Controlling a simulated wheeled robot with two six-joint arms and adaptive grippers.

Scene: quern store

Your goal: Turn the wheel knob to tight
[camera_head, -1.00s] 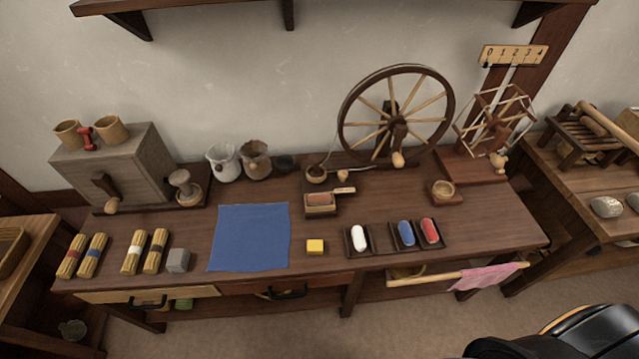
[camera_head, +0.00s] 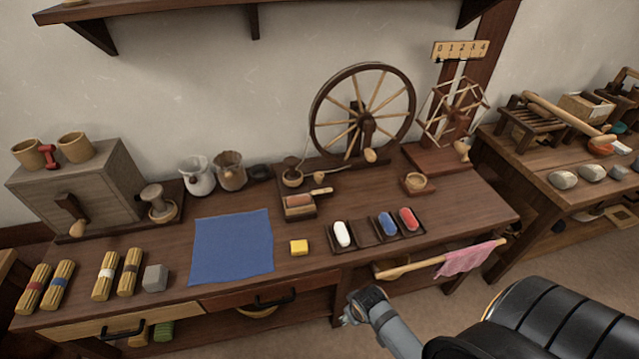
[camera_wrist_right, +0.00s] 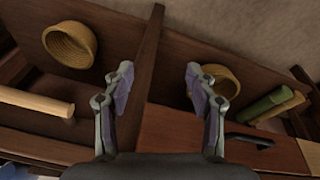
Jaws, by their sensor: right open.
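The spinning wheel (camera_head: 362,66) stands at the back of the bench in the head view, with a dark rim and pale spokes. A light wooden knob (camera_head: 370,156) sits low in front of its dark post. No tight mark is legible there. My right gripper (camera_head: 346,318) is in front of the bench, below and well short of the knob, touching nothing that I can see. In the right wrist view my right gripper (camera_wrist_right: 157,80) has its two fingers spread with nothing between them. My left gripper is out of view.
The workbench (camera_head: 460,215) carries a blue cloth (camera_head: 232,245), a yellow block (camera_head: 299,247) and a small tray of coloured rolls (camera_head: 365,232). A winder (camera_head: 455,110) stands right of the wheel. A rail with a pink cloth (camera_head: 466,259) juts from the bench front.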

